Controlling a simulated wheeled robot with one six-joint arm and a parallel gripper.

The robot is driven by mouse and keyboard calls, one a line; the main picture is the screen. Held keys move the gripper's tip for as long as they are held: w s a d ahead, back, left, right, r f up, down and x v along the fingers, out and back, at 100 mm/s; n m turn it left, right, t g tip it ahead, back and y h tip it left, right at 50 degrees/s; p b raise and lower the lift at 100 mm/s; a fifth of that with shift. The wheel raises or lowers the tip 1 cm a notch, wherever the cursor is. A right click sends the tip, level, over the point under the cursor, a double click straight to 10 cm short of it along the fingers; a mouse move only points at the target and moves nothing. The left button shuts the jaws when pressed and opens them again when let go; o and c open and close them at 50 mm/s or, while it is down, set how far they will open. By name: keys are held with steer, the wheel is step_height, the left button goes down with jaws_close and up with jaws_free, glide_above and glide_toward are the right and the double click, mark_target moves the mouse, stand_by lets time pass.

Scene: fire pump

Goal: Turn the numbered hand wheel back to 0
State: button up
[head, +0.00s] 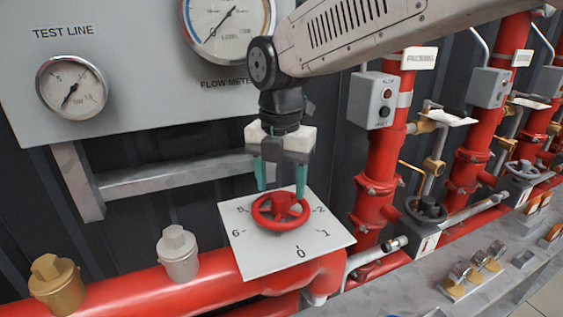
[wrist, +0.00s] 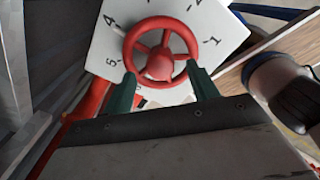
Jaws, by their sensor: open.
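The red hand wheel (head: 281,209) sits on a white square plate (head: 251,258) marked with numbers. In the head view 0 is at the plate's front corner, with 1 and 2 on the right and 5 and 6 on the left. My gripper (head: 281,190) is open and points down above the wheel. Its two teal fingers are apart, with tips close to the far side of the rim. In the wrist view the wheel (wrist: 161,66) shows spokes and a raised hub, and the fingertips (wrist: 163,84) overlap its lower rim. I cannot tell whether they touch it, or which number the wheel indicates.
A gauge panel (head: 135,50) stands behind my arm. A red vertical pipe (head: 382,150) with a grey switch box (head: 376,100) rises to the right. A red horizontal pipe (head: 140,295) with brass and silver caps runs at the front left.

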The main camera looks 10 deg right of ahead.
mark_target(281, 204)
steer(key=shift+f, duration=1.4)
steer(key=c, duration=1.2)
steer(key=o, duration=0.4)
steer(key=c, duration=0.4)
steer(key=shift+o, duration=0.2)
steer(key=m, duration=0.6)
steer(key=shift+m, duration=1)
